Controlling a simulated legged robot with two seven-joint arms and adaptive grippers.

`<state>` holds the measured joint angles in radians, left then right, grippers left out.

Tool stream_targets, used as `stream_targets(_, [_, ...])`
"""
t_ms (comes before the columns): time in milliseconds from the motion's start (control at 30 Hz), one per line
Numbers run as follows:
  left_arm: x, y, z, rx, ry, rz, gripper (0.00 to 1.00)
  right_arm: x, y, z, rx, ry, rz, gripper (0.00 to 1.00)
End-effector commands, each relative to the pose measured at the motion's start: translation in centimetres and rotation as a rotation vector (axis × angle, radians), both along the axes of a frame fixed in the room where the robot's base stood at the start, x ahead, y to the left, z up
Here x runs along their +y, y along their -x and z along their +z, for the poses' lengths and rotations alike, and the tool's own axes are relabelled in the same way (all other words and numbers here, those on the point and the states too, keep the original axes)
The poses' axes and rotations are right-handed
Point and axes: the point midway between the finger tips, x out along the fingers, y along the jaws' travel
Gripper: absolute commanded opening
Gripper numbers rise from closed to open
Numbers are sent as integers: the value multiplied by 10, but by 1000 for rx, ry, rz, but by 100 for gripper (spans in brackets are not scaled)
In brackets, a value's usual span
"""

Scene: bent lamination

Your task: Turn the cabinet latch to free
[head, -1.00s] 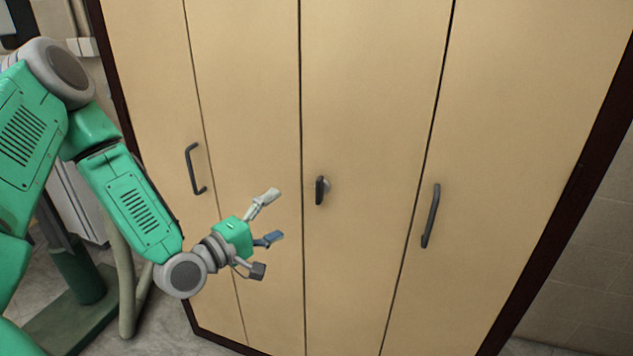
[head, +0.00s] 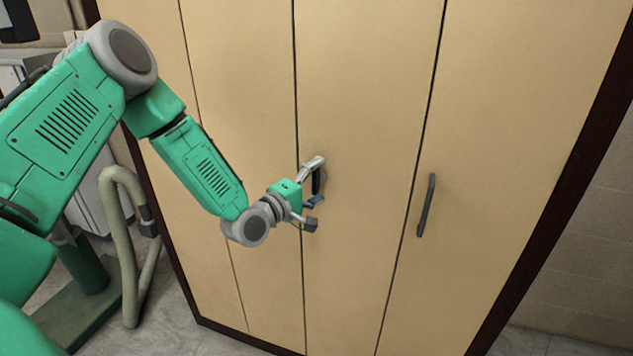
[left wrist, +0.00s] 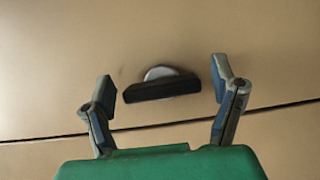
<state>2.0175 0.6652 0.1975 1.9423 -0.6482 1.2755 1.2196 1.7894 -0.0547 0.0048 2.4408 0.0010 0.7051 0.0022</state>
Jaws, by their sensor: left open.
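The cabinet latch is a dark bar on a round light base, on the tan cabinet (head: 370,90). In the left wrist view the latch (left wrist: 162,89) lies between the two open fingers, with a gap on each side. My left gripper (left wrist: 160,90) is open around it and appears not to touch it. In the head view the latch (head: 316,182) is partly hidden by the fingers of my left gripper (head: 316,190). There its bar stands about upright, along the door seam. My right gripper is not in view.
A dark vertical handle (head: 426,205) is on the door to the right of the latch. A pale bent pipe (head: 133,250) and a green stand (head: 85,275) are at the left.

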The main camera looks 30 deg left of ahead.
Motion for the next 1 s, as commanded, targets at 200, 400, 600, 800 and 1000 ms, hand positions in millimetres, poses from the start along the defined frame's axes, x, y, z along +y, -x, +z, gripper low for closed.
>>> stream_targets(200, [5,0,-2,1,4,1,51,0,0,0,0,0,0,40])
stream_targets(400, [7,0,-3,1,4,4,29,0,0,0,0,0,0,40])
stream_targets(600, [9,0,-2,6,-19,9,29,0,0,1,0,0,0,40])
stream_targets(800, [11,0,-2,27,-100,11,29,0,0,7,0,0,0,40])
stream_targets(1000, [12,0,0,61,-252,11,29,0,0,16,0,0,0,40])
